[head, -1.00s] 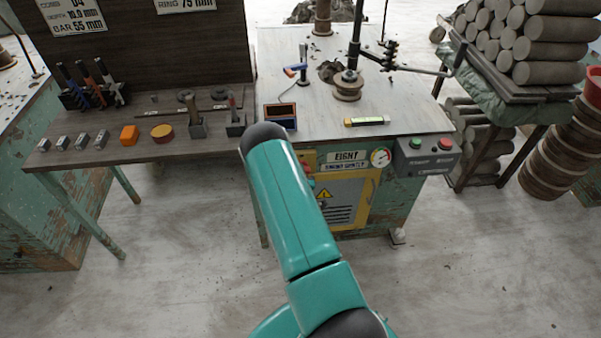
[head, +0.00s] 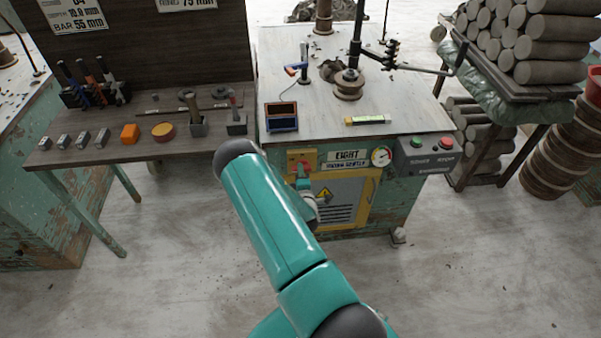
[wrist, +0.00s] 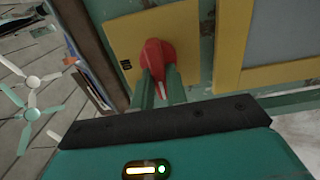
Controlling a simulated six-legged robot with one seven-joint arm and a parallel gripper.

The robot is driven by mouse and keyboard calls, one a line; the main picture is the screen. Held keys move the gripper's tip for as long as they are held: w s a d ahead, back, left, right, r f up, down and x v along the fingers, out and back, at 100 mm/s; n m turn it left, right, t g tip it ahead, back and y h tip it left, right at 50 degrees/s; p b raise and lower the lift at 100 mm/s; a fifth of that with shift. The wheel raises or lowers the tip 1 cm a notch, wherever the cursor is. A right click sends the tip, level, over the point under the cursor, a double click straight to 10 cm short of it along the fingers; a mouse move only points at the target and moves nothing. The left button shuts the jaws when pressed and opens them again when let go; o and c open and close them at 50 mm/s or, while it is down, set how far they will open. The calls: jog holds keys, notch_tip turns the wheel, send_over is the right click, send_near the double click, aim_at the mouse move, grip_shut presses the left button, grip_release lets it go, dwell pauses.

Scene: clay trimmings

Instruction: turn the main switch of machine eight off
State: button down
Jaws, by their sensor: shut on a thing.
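Machine eight (head: 385,195) is a green, worn cabinet with an "EIGHT" label plate (head: 347,155) on its front. Its red main switch (head: 303,167) sits on a yellow plate (head: 293,158) left of the label. In the wrist view the red switch knob (wrist: 157,57) shows large on its yellow plate (wrist: 190,38), with a white mark at its lower end. My gripper (wrist: 161,80) is shut on the knob, one green finger on each side. In the head view my arm covers part of the cabinet front, and my gripper (head: 303,180) is partly hidden.
A box with green and red buttons (head: 428,152) and a pressure gauge (head: 381,156) are right of the label. A yellow-framed vent panel (head: 345,200) is below. A wooden bench (head: 150,145) with tools stands at left. Stacked clay logs (head: 540,45) are at right.

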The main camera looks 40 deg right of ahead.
jog(key=c, duration=1.4)
grip_release()
jog(key=shift+s, duration=0.1)
jog(key=v, duration=1.3)
jog(key=shift+s+a, duration=0.2)
jog(key=shift+a, duration=0.05)
